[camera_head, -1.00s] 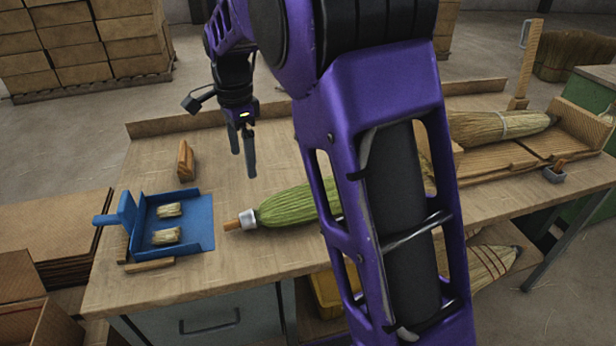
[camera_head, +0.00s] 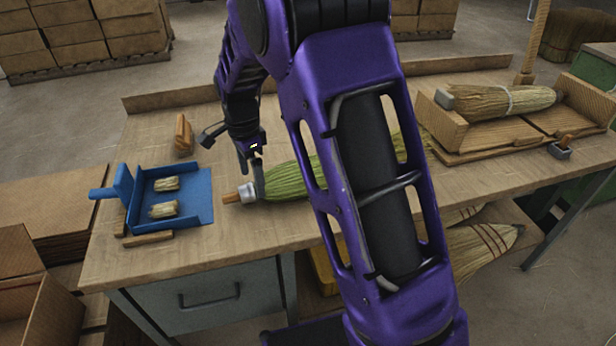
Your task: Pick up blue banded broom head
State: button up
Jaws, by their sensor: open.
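A greenish broom head (camera_head: 290,180) lies on the workbench, its middle hidden behind my arm. Its near end has a grey-white collar (camera_head: 247,192) and a short wooden stub. No blue band shows on its visible part. My gripper (camera_head: 252,173) is open, pointing down right at the collar end. One finger overlaps the collar and bristles in the picture; I cannot tell whether it touches. A second, straw-coloured broom head (camera_head: 485,101) with a pale band lies in a wooden cradle (camera_head: 450,132) at the right.
A blue tray (camera_head: 200,210) with two small straw bundles sits left of the broom head. A wooden block (camera_head: 184,134) stands behind it. Red-banded broom heads (camera_head: 485,245) lie below the bench. Bare bench top (camera_head: 150,115) lies at the back left.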

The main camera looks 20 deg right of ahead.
aim_at(254, 187)
notch_tip(254, 187, down, 4)
jog(key=shift+d+f+b, duration=0.1)
jog(key=shift+d+b, duration=0.05)
jog(key=shift+b, duration=0.15)
grip_shut()
